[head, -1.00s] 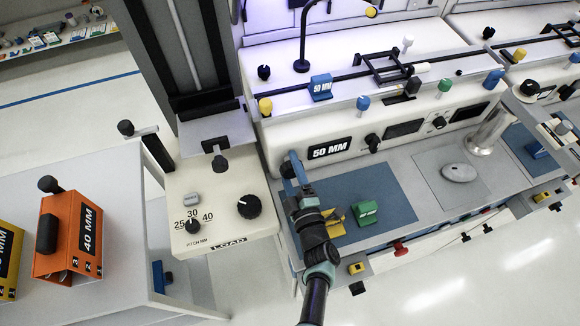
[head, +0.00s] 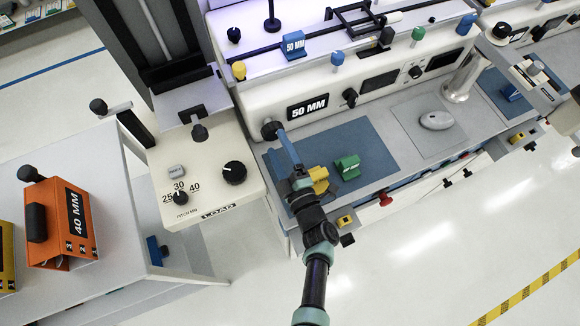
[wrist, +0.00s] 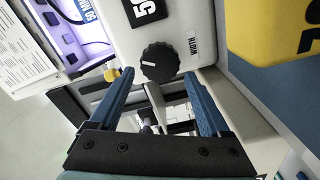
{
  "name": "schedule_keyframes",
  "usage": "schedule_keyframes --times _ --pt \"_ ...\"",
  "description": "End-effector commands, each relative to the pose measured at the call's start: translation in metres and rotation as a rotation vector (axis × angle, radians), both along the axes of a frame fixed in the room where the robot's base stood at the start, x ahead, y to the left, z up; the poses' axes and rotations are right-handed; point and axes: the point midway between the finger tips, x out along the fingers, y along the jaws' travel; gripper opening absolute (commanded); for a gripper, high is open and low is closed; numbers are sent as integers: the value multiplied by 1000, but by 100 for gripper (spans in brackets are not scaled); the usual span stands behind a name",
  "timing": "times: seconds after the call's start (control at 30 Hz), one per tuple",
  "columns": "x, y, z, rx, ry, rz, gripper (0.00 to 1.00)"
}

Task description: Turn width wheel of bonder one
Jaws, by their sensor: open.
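The width wheel (wrist: 161,62) is a round black ribbed knob with a white pointer mark, on the white front of bonder one beside the label WIDTH. In the head view the wheel (head: 269,130) sits below and left of the 50 MM sign (head: 307,106). My gripper (wrist: 158,76) is open, its two blue fingers apart and pointing at the wheel. The wheel shows in the gap between the fingertips, with no clear contact. In the head view my gripper (head: 284,142) is close in front of the wheel; its far finger is hidden.
A blue mat (head: 368,138) with a green block (head: 347,167) and a yellow block (head: 318,178) lies right of my gripper. The load unit (head: 205,170) with its pitch knob stands to the left. A cart (head: 110,265) carries an orange 40 MM box (head: 62,222).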

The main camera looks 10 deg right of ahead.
Motion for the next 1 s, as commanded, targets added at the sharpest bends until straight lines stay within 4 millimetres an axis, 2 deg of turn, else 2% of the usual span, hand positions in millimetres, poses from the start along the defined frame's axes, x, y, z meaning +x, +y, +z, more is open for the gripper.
schedule_keyframes --times 0.03,0.2,0.4,0.57,1.0 --pt "-13 -4 0 -1 3 -2 81" --pt "-45 -15 0 0 2 -1 81" --pt "-67 -22 0 0 0 0 81" --pt "-73 -24 0 1 0 0 81" --pt "-72 -23 0 1 0 1 81"
